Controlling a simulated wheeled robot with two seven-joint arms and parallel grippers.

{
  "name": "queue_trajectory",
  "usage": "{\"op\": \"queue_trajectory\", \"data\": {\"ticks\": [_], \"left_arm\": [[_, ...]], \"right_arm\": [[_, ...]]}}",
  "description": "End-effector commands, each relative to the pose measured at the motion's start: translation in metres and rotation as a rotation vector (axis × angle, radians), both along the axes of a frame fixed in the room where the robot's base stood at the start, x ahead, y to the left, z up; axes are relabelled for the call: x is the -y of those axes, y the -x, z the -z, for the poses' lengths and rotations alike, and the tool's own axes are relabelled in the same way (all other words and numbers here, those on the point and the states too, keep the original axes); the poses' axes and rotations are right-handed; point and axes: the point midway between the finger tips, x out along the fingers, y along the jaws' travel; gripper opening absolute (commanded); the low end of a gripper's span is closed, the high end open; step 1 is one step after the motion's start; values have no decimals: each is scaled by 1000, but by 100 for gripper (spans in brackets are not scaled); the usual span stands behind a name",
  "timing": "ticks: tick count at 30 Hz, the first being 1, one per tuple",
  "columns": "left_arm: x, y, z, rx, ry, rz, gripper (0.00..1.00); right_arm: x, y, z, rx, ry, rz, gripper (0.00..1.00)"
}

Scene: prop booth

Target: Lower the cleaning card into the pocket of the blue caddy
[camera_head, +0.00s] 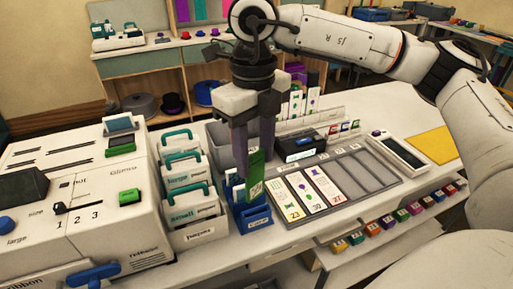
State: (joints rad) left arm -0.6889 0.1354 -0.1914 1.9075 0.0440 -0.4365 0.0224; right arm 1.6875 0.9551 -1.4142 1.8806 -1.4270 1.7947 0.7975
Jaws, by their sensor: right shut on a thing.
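My right gripper (256,165) points down in the middle of the head view, shut on a green card with pale markings (256,188), the cleaning card. The card hangs near upright, slightly tilted. The blue caddy (258,223) stands below it on the counter, with a labelled front and taller blue parts at its left. The card's lower end is right at the caddy's top; I cannot tell whether it is inside the pocket or just above it. My left gripper is not in view.
At left stand labelled card bins with teal handles (193,203) and a white machine (85,215). A grey bin (219,150) is behind the caddy. At right are a slotted tray of cards (345,180) and a black box (299,145).

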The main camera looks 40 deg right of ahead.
Motion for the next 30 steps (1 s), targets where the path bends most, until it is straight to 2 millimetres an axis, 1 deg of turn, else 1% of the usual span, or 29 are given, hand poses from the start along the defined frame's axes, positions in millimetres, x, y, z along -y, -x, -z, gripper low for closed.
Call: {"op": "queue_trajectory", "data": {"ticks": [1, 3, 6, 9, 17, 30], "left_arm": [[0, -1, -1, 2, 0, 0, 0], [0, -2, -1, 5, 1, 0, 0], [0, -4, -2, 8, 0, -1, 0], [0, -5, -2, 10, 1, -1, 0], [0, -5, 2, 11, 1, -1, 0], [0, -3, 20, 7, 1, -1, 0]], "right_arm": [[2, -1, -2, 3, -1, 97, 30], [4, -2, -4, 3, -3, 210, 30], [6, -3, -6, 3, -3, 322, 30], [7, -3, -6, 3, -4, 376, 30], [7, -3, 2, 3, -4, 388, 30], [7, -3, 35, 2, -4, 387, 30]]}}
